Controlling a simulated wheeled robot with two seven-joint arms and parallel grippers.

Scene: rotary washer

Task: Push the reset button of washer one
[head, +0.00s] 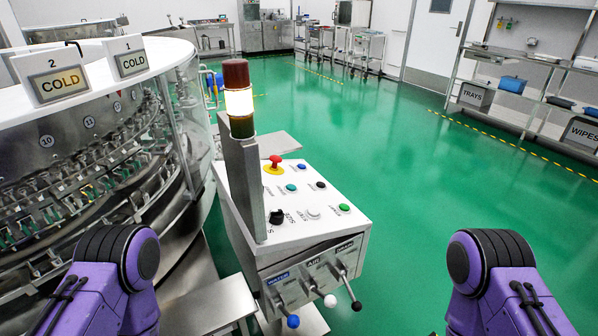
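A white control box (290,235) stands beside the rotary washer (95,140), in the middle of the head view. Its sloped top carries a blue button (302,167), a teal button (291,188), a black button (321,185), a white button (314,212) and a green button (344,208). Small labels sit beside them, too small to read surely, so I cannot tell which is reset. A red mushroom button (275,160) on yellow and a black rotary knob (276,217) are also on top. Only my purple arm links show at both lower corners; neither gripper is in view.
A lit stack light (239,100) rises on a grey post (240,180) at the box's left edge. Levers with blue (293,321), white (330,300) and black (356,306) knobs stick out in front. Green floor (430,190) is clear to the right; shelves stand beyond.

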